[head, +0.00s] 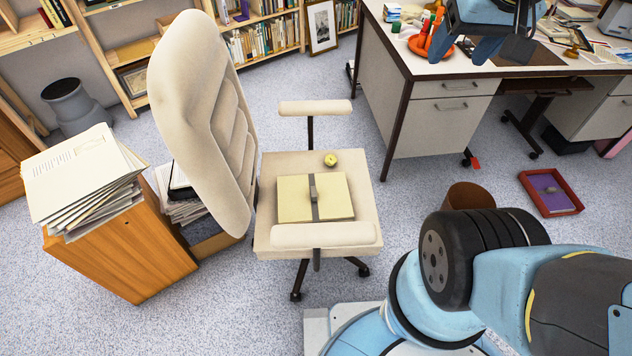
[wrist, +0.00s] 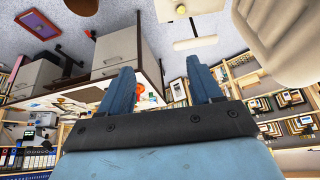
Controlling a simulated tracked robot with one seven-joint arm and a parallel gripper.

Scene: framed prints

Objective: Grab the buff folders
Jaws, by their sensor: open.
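The buff folders (head: 294,197) lie flat on the seat of the cream chair (head: 262,240), bound by a dark strap with a grey clasp on top. My gripper (head: 503,48) is high at the upper right in the head view, in front of the desk and well away from the folders. In the wrist view its two blue fingers (wrist: 163,82) stand apart with nothing held between them.
A small yellow round object (head: 330,159) sits behind the folders. Chair armrests (head: 315,108) (head: 322,235) flank the seat, with the tall backrest (head: 203,100) left. The desk (head: 425,68) stands right; a brown bin (head: 468,196) and red tray (head: 551,193) are on the floor.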

